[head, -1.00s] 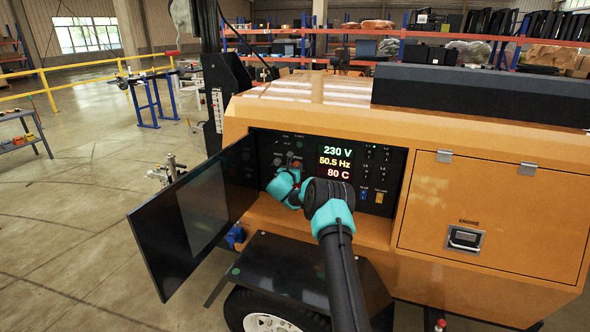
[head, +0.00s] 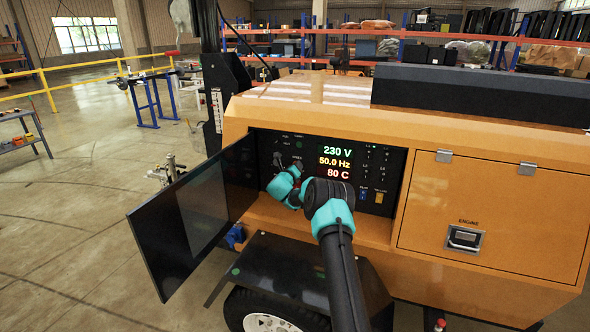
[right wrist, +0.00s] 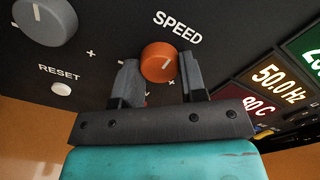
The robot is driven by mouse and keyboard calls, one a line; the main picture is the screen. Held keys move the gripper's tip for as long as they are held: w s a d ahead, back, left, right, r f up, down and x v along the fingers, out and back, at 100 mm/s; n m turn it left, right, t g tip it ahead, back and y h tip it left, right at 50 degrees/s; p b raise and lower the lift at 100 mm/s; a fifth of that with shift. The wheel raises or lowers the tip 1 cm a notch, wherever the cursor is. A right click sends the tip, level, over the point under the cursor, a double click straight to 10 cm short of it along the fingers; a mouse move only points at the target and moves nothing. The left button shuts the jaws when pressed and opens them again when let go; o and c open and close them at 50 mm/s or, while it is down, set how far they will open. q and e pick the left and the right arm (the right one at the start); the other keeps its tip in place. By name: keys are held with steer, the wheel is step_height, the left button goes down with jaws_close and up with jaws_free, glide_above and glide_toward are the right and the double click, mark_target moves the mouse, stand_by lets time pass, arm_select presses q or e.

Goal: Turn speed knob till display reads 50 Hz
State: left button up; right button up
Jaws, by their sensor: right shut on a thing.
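The orange speed knob (right wrist: 159,62) sits on the black control panel under the word SPEED in the right wrist view. My right gripper (right wrist: 160,82) is shut on the knob, with one finger on each side of it. The display (head: 335,161) reads 230 V, 50.0 Hz and 80 C in the head view. The 50.0 Hz line also shows in the right wrist view (right wrist: 279,83). In the head view my right arm hides part of the panel's lower middle. My left gripper is not in view.
A grey knob (right wrist: 45,20) and a white RESET button (right wrist: 61,89) lie left of the speed knob. The open dark panel door (head: 190,215) stands to the left of the recess. The orange cabinet (head: 490,210) surrounds the panel.

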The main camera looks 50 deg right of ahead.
stand_by(0.4)
steer(key=o, duration=0.9)
steer(key=v, duration=1.7)
steer(key=shift+a, duration=0.25)
